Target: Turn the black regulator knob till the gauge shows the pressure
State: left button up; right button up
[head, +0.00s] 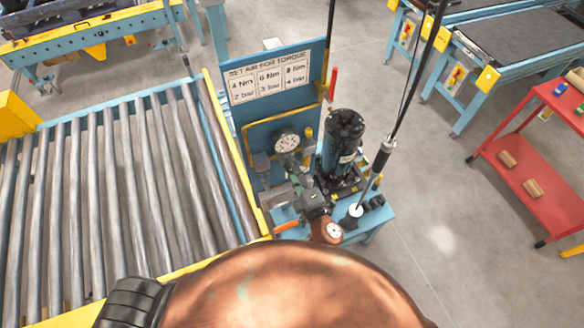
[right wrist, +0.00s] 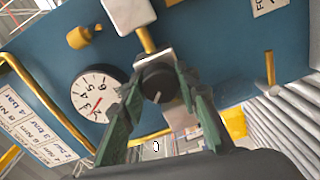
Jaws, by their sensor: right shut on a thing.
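The black regulator knob (right wrist: 156,84) sits below a grey block on the blue panel in the right wrist view, with a light line on its face. My right gripper (right wrist: 158,78) has its green fingers on either side of the knob and is shut on it. In the head view my right gripper (head: 293,168) reaches the panel just below the gauge and hides the knob. The round white gauge (head: 286,140) shows numbers and a red needle in the right wrist view (right wrist: 97,93); the needle appears near the 3, though small and tilted. My left gripper is not in view.
A sign (head: 270,77) above the gauge pairs 4 Nm with 2 bar, 6 Nm with 3 bar and 8 Nm with 4 bar. A black cylindrical unit (head: 342,140) stands close right of my gripper. A roller conveyor (head: 120,180) lies left; a red cart (head: 520,165) stands right.

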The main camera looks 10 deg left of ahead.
dwell(0.3)
jog(key=o, duration=1.2)
jog(key=shift+c, duration=0.2)
jog(key=shift+s, duration=0.1)
jog(key=v, duration=1.2)
